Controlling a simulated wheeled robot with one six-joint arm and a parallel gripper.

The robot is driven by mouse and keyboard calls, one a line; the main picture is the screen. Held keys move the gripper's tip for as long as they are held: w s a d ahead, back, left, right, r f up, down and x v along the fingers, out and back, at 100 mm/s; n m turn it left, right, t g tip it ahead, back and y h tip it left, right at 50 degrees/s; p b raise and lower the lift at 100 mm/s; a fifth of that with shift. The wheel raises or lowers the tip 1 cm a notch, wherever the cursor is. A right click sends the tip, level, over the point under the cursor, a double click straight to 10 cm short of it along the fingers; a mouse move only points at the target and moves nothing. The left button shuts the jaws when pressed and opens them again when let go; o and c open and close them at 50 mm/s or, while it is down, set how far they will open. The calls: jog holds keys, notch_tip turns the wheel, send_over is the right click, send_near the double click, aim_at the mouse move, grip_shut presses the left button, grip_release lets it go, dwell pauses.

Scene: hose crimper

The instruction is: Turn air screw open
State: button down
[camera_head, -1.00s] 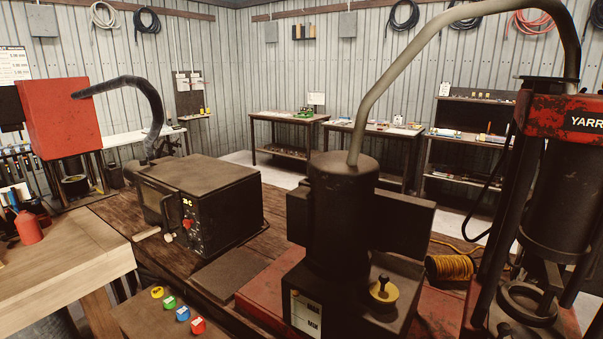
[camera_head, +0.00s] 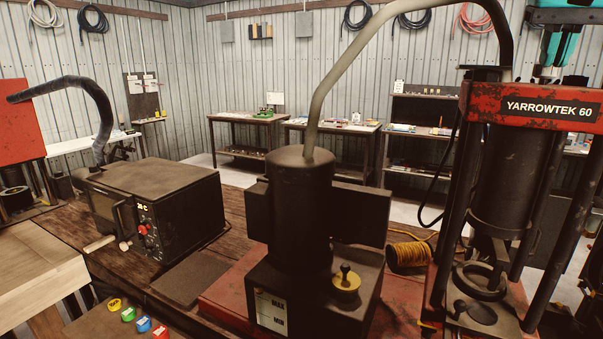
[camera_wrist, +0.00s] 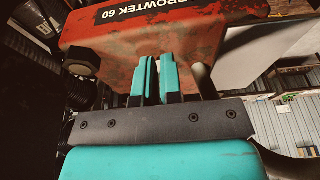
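A brass-coloured cap with a dark upright knob, which looks like the air screw (camera_head: 346,284), sits on top of the dark pump box (camera_head: 300,305) in the head view. The box has MAX and MIN marks on its front. My gripper (camera_wrist: 158,62) shows in the wrist view, with its two teal fingers close together and nothing visible between them. The fingers are in front of the red YARROWTEK 60 crossbeam (camera_wrist: 185,35). I cannot tell whether they touch it. The air screw is not in the wrist view. My teal arm shows at the head view's upper right.
The red-topped press (camera_head: 540,108) stands right of the pump, with dark columns. A bent pipe (camera_head: 345,65) rises from the black motor (camera_head: 302,210) beside the screw. A dark control box (camera_head: 165,205) stands left.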

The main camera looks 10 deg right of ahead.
jog(key=shift+w+a+f, duration=0.25)
jog(key=shift+w+f, duration=0.1)
jog(key=shift+w, duration=0.15)
jog(key=shift+s+a+b, duration=0.1)
jog(key=shift+a+b, duration=0.1)
jog(key=shift+b, duration=0.15)
dwell(0.3)
notch_tip(320, 180, up, 6)
jog(key=p, duration=0.5)
jog(key=shift+r+p, duration=0.15)
jog(key=shift+p, duration=0.15)
